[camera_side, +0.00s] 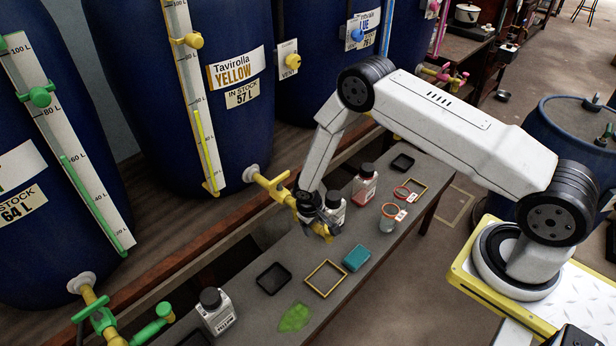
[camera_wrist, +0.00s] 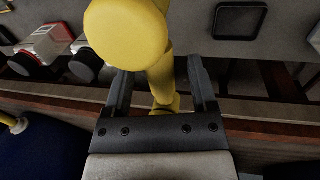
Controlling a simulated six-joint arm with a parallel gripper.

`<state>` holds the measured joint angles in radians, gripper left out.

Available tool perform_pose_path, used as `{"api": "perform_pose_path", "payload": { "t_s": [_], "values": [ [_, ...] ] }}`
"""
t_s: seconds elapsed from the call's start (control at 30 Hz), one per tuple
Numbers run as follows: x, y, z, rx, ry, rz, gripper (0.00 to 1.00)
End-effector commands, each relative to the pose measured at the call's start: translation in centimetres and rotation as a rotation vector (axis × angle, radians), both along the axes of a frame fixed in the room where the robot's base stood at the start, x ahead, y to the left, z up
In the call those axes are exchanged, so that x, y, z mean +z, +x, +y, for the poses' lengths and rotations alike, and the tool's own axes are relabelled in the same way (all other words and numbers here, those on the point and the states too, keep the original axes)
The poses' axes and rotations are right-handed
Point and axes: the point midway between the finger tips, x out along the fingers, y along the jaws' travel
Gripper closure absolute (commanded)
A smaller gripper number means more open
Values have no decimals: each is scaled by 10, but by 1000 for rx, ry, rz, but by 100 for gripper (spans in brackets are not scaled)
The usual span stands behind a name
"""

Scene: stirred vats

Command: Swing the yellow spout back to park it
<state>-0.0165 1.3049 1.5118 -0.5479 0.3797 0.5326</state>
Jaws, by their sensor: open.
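The yellow spout (camera_side: 277,189) comes off the front of the blue vat labelled Tavirolla Yellow (camera_side: 180,70), low down, and reaches out toward the bench. My gripper (camera_side: 320,226) is at the spout's outer end, above the bench. In the wrist view, the spout (camera_wrist: 160,72) runs between the two dark fingers of my gripper (camera_wrist: 160,75), with its broad round yellow end nearest the camera. The fingers are open on either side of it. Whether either finger touches it I cannot tell. My gripper and wrist hide part of the spout in the side view.
White bottles (camera_side: 335,207) and (camera_side: 364,185) stand close beside my gripper. A glass jar (camera_side: 389,217), teal sponge (camera_side: 356,258), yellow-edged frame (camera_side: 311,282), black tray (camera_side: 273,278) and green spill (camera_side: 294,318) are on the bench. A green spout (camera_side: 103,318) is at the lower left.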

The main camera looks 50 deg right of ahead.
Motion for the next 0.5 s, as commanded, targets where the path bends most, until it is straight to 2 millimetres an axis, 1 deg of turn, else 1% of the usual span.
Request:
{"api": "perform_pose_path", "payload": {
  "t_s": [0.03, 0.07, 0.1, 0.17, 0.2, 0.27, 0.3, 0.5],
  "values": [
    [0, 0, 0, 0, 0, 0, 26],
    [0, 0, 0, 0, 0, 0, 33],
    [0, 0, 0, 0, 0, 0, 45],
    [0, 0, 0, 0, 0, 0, 65],
    [0, 0, 0, 0, 0, 0, 77],
    [0, 0, 0, 0, 0, 1, 96],
    [0, 0, 0, 0, 0, 1, 100],
    [0, 0, 0, 1, 0, 1, 100]
  ]
}}
